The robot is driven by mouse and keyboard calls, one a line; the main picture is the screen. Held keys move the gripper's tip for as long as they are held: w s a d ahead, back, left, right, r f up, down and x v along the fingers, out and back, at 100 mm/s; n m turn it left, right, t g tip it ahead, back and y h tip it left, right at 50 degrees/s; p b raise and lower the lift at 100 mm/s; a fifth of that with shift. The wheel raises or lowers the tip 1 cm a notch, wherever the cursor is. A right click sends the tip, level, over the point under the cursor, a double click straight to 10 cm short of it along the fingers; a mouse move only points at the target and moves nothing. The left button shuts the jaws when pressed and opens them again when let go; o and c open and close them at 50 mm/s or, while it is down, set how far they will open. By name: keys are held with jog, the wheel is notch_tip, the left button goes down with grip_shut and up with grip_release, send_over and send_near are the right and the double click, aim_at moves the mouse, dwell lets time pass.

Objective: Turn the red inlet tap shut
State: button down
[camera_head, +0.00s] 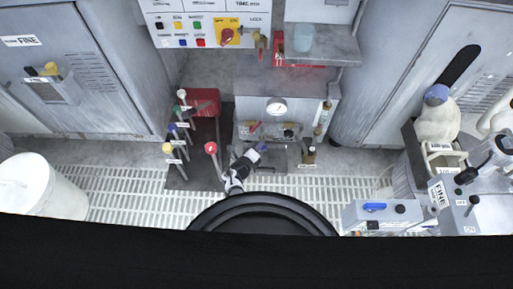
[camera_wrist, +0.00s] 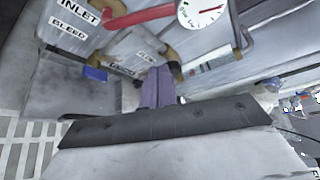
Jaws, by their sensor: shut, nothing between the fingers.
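The red inlet tap is a red lever (camera_head: 254,127) on the pipe panel below the round gauge in the head view. In the wrist view its red handle (camera_wrist: 140,17) runs across the top, between the INLET label and the gauge. My gripper (camera_wrist: 160,72) is shut and empty, its fingertips below the red handle in the wrist view and seemingly apart from it. In the head view my gripper (camera_head: 252,155) is small, just in front of the panel and below the red lever. The exact gap to the lever cannot be told.
The gauge (camera_head: 277,107) sits above the pipes. A blue handle (camera_wrist: 95,73) is near the BLEED label. Several colour-knobbed levers stand to the left, including a red-knobbed one (camera_head: 211,148) close to my arm. A white bucket (camera_head: 22,185) stands far left. Grated floor lies in front.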

jog(key=b+x, duration=0.4)
jog(key=x, duration=0.3)
jog(key=a, duration=0.1)
jog(key=a+r, duration=0.2)
jog(key=shift+w+a, duration=0.25)
jog(key=shift+a, duration=0.1)
jog(key=a+n, duration=0.1)
jog(key=a+r+n+t+h+p, duration=0.1)
jog(key=a+n, duration=0.1)
dwell(0.3)
